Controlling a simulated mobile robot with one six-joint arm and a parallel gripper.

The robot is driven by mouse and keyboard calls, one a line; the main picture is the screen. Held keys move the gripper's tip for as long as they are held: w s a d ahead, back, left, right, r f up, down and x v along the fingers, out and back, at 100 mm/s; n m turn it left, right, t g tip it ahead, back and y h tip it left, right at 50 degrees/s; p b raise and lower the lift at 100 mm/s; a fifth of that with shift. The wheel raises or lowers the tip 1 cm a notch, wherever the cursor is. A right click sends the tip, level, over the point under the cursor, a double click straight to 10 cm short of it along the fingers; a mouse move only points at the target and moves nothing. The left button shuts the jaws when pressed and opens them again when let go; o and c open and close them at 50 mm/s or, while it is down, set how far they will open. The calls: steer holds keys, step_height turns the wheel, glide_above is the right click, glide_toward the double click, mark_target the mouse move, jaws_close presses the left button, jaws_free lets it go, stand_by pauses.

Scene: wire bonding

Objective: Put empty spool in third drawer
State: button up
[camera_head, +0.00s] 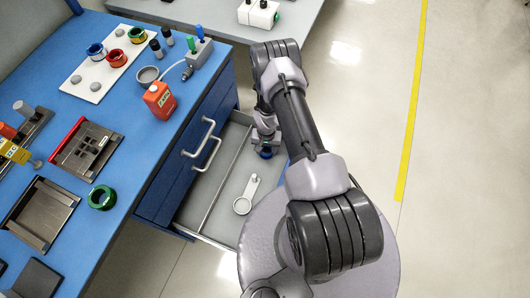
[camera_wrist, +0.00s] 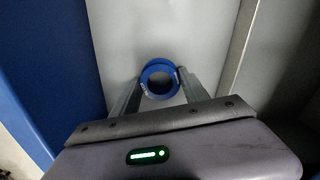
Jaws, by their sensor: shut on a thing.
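A blue ring-shaped spool (camera_wrist: 147,68) sits between the two fingers of my gripper (camera_wrist: 160,88) in the wrist view. In the head view the spool (camera_head: 265,154) is a small blue patch under my gripper (camera_head: 265,146), mostly hidden by the arm. My gripper is over the far part of an open drawer (camera_head: 213,198) low in the blue cabinet. Whether the spool touches the drawer floor I cannot tell.
The open drawer also holds a grey flat part with a ring end (camera_head: 243,204). Closed drawers with handles (camera_head: 207,155) are above it. On the blue bench (camera_head: 135,160) are a green spool (camera_head: 102,197), an orange bottle (camera_head: 159,99) and a white spool board (camera_head: 100,80).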

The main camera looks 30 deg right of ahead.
steer(key=shift+f, duration=0.1)
steer(key=shift+f, duration=0.15)
steer(key=o, duration=1.3)
steer(key=shift+o, duration=0.2)
